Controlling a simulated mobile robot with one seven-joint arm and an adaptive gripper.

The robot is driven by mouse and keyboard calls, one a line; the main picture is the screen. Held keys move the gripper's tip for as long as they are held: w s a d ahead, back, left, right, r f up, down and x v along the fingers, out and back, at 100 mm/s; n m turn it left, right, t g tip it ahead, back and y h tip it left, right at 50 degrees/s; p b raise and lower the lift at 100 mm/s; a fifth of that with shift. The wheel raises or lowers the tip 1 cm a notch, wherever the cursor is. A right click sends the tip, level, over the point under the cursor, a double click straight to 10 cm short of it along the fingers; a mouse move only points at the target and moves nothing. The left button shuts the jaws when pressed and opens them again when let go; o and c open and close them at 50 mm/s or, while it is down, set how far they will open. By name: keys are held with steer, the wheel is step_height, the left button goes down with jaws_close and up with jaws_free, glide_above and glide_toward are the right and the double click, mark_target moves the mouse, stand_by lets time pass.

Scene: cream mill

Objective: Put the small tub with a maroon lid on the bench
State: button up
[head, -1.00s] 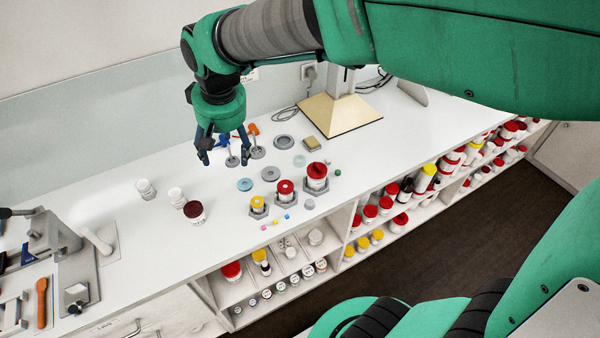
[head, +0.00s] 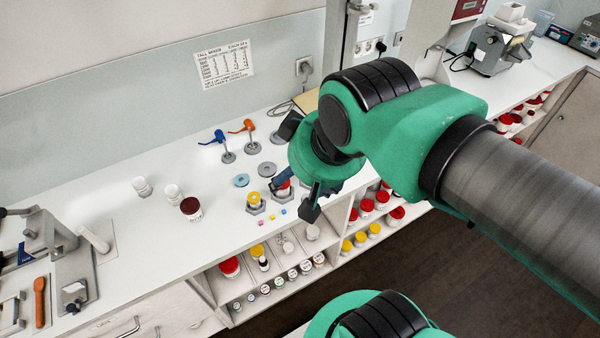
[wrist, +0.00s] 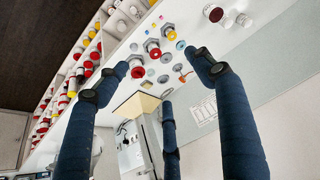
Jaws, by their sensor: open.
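The small tub with a maroon lid (head: 191,208) stands upright on the white bench (head: 120,255), left of the hexagonal holders. In the wrist view it appears as a dark-lidded tub (wrist: 214,13) near the top edge. My gripper (head: 293,196) is open and empty, to the right of the tub and well apart from it, over the holders near the bench's front edge. Its blue fingers (wrist: 160,75) are spread wide in the wrist view, with nothing between them. The gripper and arm hide part of the bench and some holders.
Two white tubs (head: 173,192) stand just behind the maroon-lidded one. A yellow-lidded jar (head: 254,199) sits in a holder, with small coloured cubes (head: 271,213) nearby. Shelves with red-lidded jars (head: 230,267) lie below.

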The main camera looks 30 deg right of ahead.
steer(key=shift+o, duration=0.6)
steer(key=shift+w, duration=0.1)
steer(key=w+a+f+n+g+p, duration=0.15)
steer(key=w+a, duration=0.25)
steer(key=w, duration=0.6)
steer(key=w+a+f+n+g+p, duration=0.15)
steer(key=w+a, duration=0.35)
steer(key=w, duration=0.5)
steer(key=w+a+f+n+g, duration=0.1)
steer(key=w+a+f, duration=0.3)
steer(key=f, duration=0.3)
steer(key=w+a+f+n+p, duration=0.1)
steer(key=w+a+f, duration=0.4)
steer(key=f, duration=0.2)
steer(key=w+a+f+n+g+p, duration=0.1)
steer(key=w+a+f, duration=0.4)
steer(key=f, duration=0.2)
steer(key=shift+f+n+g, duration=0.15)
steer(key=shift+n+g, duration=0.15)
steer(key=shift+n, duration=0.1)
steer(key=shift+w, duration=0.1)
